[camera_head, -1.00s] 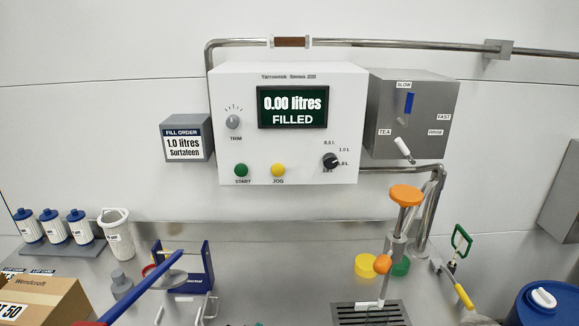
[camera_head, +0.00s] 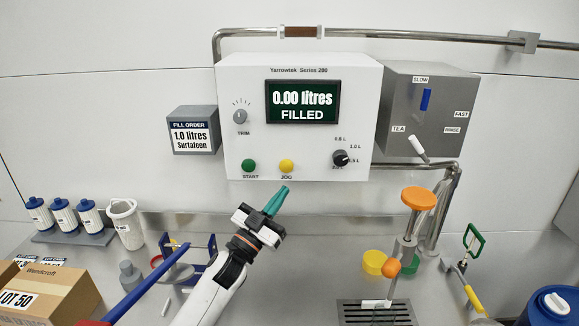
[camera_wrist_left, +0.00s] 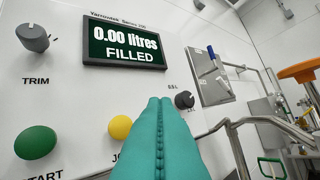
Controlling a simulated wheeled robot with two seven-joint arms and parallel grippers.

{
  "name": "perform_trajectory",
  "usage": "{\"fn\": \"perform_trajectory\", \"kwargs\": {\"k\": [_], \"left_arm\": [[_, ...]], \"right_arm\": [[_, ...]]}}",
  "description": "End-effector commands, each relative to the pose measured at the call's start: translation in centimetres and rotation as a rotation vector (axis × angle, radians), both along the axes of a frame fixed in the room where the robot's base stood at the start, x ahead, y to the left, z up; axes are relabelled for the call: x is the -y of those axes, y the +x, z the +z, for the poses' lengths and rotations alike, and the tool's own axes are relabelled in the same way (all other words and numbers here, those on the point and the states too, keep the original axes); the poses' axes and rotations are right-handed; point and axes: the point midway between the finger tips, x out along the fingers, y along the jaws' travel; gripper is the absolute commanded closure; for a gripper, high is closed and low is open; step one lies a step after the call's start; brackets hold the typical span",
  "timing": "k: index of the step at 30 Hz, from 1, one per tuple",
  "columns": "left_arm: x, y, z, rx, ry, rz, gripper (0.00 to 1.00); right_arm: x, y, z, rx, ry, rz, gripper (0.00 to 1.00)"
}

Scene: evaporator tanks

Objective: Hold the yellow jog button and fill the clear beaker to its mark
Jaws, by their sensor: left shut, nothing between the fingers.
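The yellow jog button (camera_head: 286,166) is on the front of the white filler box (camera_head: 240,85), right of the green start button (camera_head: 249,166). The display (camera_head: 302,103) reads 0.00 litres FILLED. My left gripper (camera_head: 281,189) is shut and empty, its teal fingertips just below the jog button in the head view. In the left wrist view the fingers (camera_wrist_left: 160,110) point at the panel, beside the yellow button (camera_wrist_left: 120,127); I cannot tell whether they touch it. A pale jug with a handle (camera_head: 125,226) stands at the left; I cannot tell whether it is the beaker. My right gripper is not in view.
A nozzle with an orange knob (camera_head: 419,198) stands over a dark drip grate (camera_head: 350,314). A fill order sign (camera_head: 190,138) reads 1.0 litres Surtaleen. A cardboard box (camera_head: 62,292) and a blue drum (camera_head: 545,306) flank the counter.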

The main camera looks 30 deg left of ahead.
Motion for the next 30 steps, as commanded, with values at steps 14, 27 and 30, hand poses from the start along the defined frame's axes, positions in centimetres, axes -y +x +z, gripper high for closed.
{"fn": "perform_trajectory", "kwargs": {"k": [14,27,30], "left_arm": [[-0.8,1.4,-0.3,-0.002,0.002,0.001,1.0],[-3.9,6.4,-0.2,-0.003,0.0,0.002,1.0],[-4.3,7.0,-0.2,-0.002,0.0,0.002,1.0]], "right_arm": [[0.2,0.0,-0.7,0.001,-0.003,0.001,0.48],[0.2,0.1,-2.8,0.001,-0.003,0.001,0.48],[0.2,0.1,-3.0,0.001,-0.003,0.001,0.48]]}}
